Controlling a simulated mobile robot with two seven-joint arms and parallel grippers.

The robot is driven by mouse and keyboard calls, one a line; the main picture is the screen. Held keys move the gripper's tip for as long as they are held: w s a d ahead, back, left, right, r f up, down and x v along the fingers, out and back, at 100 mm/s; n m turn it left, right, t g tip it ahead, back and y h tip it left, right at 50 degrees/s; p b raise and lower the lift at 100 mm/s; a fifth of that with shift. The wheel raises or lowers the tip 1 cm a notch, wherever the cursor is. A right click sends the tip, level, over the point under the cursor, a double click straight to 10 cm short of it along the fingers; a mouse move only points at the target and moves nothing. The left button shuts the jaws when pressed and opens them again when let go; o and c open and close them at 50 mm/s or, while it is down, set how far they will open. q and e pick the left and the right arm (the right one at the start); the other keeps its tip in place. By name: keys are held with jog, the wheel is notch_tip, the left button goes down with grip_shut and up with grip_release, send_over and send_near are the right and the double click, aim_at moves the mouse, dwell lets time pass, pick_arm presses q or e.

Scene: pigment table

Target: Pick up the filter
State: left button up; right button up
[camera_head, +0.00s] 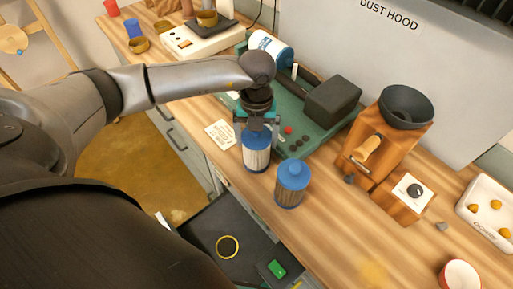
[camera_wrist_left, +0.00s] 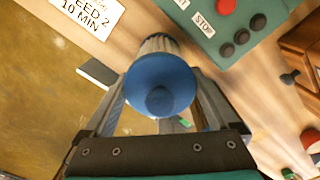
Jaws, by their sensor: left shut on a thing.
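A white pleated filter with a blue cap (camera_head: 256,158) is upright under my left gripper (camera_head: 257,130), near the front edge of the wooden table. The gripper points down and is shut on this filter. In the left wrist view the round blue cap of the filter (camera_wrist_left: 160,84) is between the two fingers (camera_wrist_left: 163,108). I cannot tell whether its base touches the table. A second filter, greyer with a blue cap (camera_head: 291,184), stands upright just to the right, close by. My right gripper is not in view.
A green machine (camera_head: 309,130) with buttons and a dark block lies behind. A wooden grinder (camera_head: 372,145) with a dark funnel stands to the right. A small printed card (camera_head: 220,134) lies left of the held filter. An open drawer (camera_head: 205,222) is below the table edge.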

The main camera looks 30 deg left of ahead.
pick_arm(q)
jog(key=shift+c, duration=0.5)
jog(key=shift+r, duration=0.1)
